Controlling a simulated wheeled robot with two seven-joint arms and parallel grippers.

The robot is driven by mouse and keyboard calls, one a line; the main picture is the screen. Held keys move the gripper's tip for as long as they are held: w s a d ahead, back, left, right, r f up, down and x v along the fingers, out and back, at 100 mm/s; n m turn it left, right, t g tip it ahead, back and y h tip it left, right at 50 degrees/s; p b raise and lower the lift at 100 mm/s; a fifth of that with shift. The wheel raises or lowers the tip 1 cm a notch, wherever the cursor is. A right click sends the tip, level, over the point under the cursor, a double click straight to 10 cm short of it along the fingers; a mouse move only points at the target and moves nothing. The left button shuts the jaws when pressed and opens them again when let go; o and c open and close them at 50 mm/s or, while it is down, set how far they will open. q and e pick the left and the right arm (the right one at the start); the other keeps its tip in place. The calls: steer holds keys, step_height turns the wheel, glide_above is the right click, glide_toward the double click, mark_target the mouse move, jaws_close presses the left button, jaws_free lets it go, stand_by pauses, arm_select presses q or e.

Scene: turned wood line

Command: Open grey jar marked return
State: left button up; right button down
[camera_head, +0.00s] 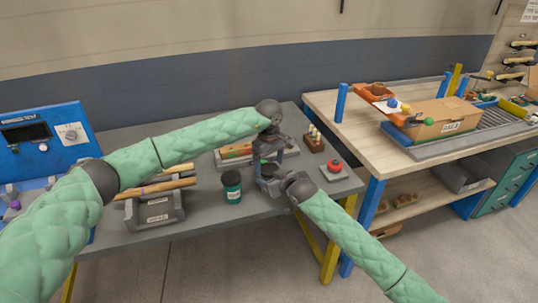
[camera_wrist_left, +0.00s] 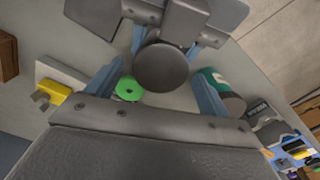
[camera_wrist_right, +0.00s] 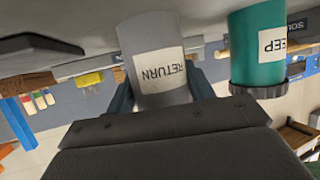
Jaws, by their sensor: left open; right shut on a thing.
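The grey jar (camera_wrist_right: 150,50), labelled RETURN, stands on the grey bench. It appears upside down in the right wrist view, between the fingers of my right gripper (camera_wrist_right: 160,95), which is shut on it. In the left wrist view its round grey lid (camera_wrist_left: 161,68) lies between the spread fingers of my left gripper (camera_wrist_left: 155,90). My left gripper (camera_head: 268,155) is open above the jar, pointing down. In the head view the jar is mostly hidden by my grippers. I cannot tell whether the left fingers touch the lid. The lid's edge is hidden in the right wrist view.
A teal jar (camera_head: 232,187) with a dark lid stands left of the grey jar; its label (camera_wrist_right: 273,42) ends in "EEP". A red button (camera_head: 335,166) sits to the right. A grey rack (camera_head: 155,210) holding rods is at left. A green disc (camera_wrist_left: 128,89) lies close by.

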arm_select(q)
steer(key=shift+f, duration=0.55)
steer(key=c, duration=1)
steer(key=n, duration=0.6)
steer(key=shift+n, duration=0.3)
steer(key=o, duration=1.1)
steer(key=shift+c, duration=0.2)
steer(key=shift+r, duration=0.1)
